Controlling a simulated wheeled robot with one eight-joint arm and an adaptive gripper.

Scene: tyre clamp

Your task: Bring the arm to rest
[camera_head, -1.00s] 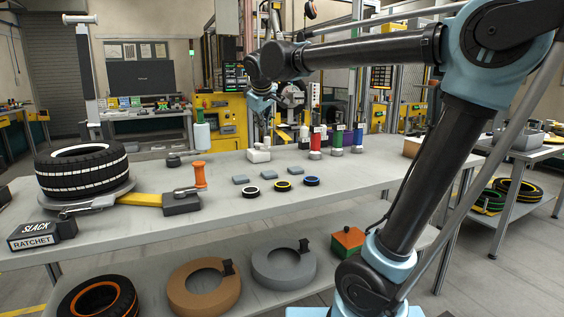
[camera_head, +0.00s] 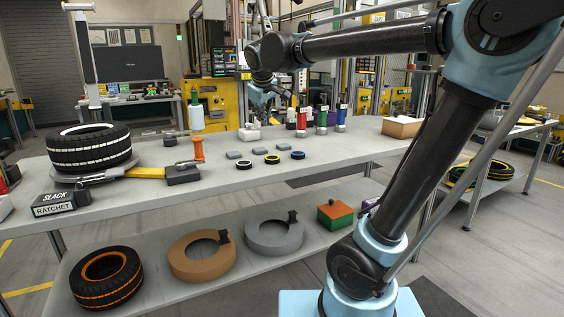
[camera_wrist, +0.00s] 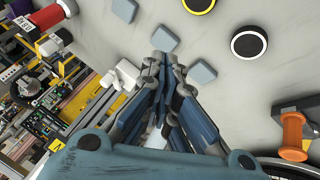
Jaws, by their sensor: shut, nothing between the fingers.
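My arm crosses the right side of the head view, with its upper links reaching left above the table. My gripper (camera_wrist: 163,62) is shut and empty in the wrist view, its fingertips together. Behind the fingertips in that view is the grey table top (camera_wrist: 215,110) with small grey blocks (camera_wrist: 202,72) and ringed discs (camera_wrist: 248,42). In the head view, my wrist is above the far side of the table (camera_head: 340,152), and the gripper there is small and hard to make out. The gripper appears clear of everything on the table.
The table carries a tyre (camera_head: 88,148), a ratchet strap (camera_head: 143,171), an orange spool (camera_head: 198,149), coloured bottles (camera_head: 321,118) and a cardboard box (camera_head: 402,127). Its lower shelf holds an orange-striped tyre (camera_head: 105,278) and clamp rings (camera_head: 202,256).

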